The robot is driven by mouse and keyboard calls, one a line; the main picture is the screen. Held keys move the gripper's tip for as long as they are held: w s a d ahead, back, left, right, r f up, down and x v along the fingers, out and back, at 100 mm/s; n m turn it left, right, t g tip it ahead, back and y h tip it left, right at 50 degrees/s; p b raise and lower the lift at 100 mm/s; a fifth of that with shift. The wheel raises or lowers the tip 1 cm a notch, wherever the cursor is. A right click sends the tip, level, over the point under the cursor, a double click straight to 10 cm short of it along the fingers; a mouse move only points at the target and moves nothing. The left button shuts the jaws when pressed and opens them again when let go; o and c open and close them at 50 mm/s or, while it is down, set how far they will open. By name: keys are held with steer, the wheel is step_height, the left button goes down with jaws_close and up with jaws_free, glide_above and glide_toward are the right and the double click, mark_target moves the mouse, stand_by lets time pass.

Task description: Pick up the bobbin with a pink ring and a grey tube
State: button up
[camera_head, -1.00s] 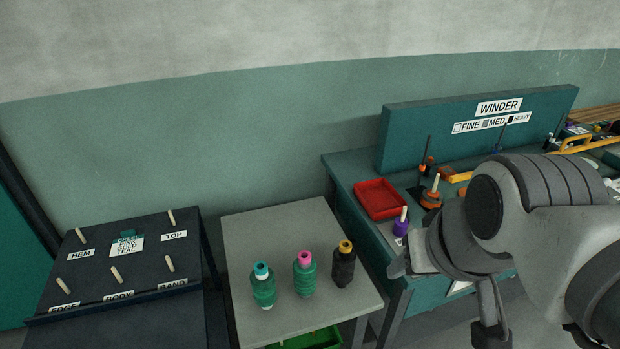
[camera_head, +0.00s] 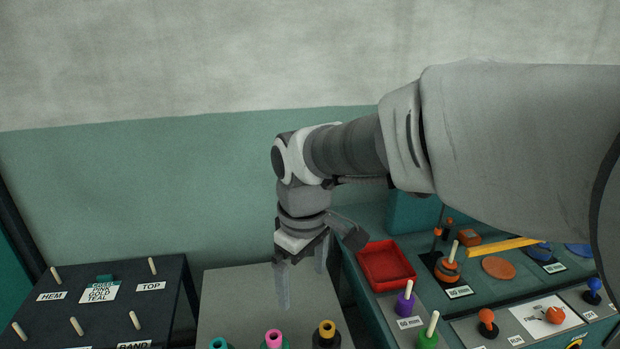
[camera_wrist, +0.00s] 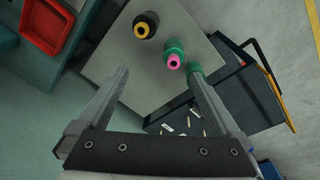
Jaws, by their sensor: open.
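The bobbin with a pink ring (camera_head: 274,339) has green thread and stands on the grey side table (camera_head: 240,290). Only its top shows at the bottom edge of the head view. It also shows in the wrist view (camera_wrist: 174,59), upper middle, beyond and between my fingers. I cannot make out a grey tube on it. My gripper (camera_head: 302,270) is open and empty, pointing down above the back part of the table, apart from the bobbin. In the wrist view my gripper (camera_wrist: 158,73) shows both fingers spread.
A black bobbin with a yellow ring (camera_head: 326,331) and a green one with a cyan ring (camera_head: 219,344) flank the pink-ringed one. A dark peg board (camera_head: 120,275) stands left. The winder bench with a red tray (camera_head: 386,265) and spools stands right.

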steer(key=w+a+f+n+g+b, duration=0.1)
steer(key=a+f+n, duration=0.2)
steer(key=a+f, duration=0.4)
step_height(320, 180, down, 16)
steer(key=b, duration=0.4)
steer(key=shift+w+d+f, duration=0.2)
steer(key=shift+w+d, duration=0.05)
steer(key=shift+w, duration=0.05)
steer(key=shift+c, duration=0.2)
steer(key=c, duration=1.4)
